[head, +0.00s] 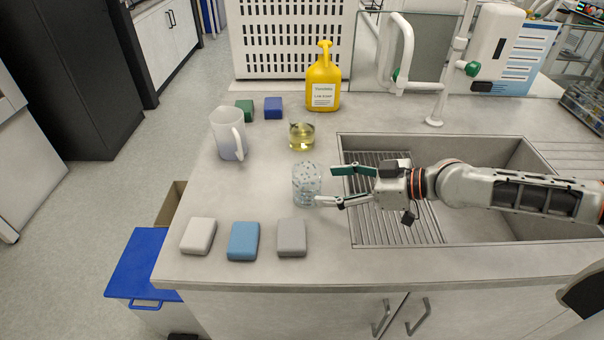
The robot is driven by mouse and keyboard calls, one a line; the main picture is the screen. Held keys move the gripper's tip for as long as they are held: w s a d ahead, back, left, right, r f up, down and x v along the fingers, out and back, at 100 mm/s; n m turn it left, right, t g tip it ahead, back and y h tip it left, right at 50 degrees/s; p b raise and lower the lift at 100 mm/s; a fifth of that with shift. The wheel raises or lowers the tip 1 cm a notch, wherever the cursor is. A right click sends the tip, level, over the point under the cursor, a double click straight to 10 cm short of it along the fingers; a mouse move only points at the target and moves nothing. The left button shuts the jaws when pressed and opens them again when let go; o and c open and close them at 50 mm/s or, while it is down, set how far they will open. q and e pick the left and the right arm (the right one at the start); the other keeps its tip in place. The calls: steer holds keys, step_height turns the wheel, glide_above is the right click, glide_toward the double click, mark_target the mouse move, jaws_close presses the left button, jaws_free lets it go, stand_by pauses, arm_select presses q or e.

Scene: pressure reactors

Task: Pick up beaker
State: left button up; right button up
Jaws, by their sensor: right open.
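A clear glass beaker (306,184) with droplet-like spots stands upright on the grey counter (260,195), left of the sink. A second small glass vessel (301,136) holding yellow liquid stands behind it. My right gripper (326,186) reaches in from the right over the sink's drainboard. Its fingers are open and point left at the clear beaker, one toward its far side and one toward its near side. The near fingertip is close to the beaker's lower right edge; I cannot tell whether it touches. My left gripper is not in view.
White, blue and grey blocks (243,241) line the counter's front. A white pitcher (229,134) stands at left, with green and blue blocks (273,107) and a yellow soap bottle (323,80) behind. The sink (480,225) fills the right. Counter left of the beaker is clear.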

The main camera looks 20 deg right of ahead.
mark_target(320, 191)
steer(key=shift+w+a+f+p, duration=0.15)
steer(key=shift+a+p, duration=0.1)
steer(key=shift+a, duration=0.2)
steer(key=shift+w+a+f+p, duration=0.1)
steer(key=shift+w+a+p, duration=0.1)
steer(key=shift+a, duration=0.2)
steer(key=a, duration=0.1)
steer(key=w+a+f+p, duration=0.1)
steer(key=a+f+p, duration=0.1)
steer(key=shift+w+f, duration=0.25)
steer(key=shift+w, duration=0.05)
steer(key=shift+w+a+f, duration=0.35)
steer(key=shift+a, duration=0.1)
steer(key=shift+c, duration=0.8)
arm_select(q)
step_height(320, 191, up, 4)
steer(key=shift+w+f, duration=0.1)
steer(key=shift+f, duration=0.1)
arm_select(e)
steer(key=c, duration=1.2)
steer(key=shift+r, duration=0.1)
steer(key=shift+c, duration=0.2)
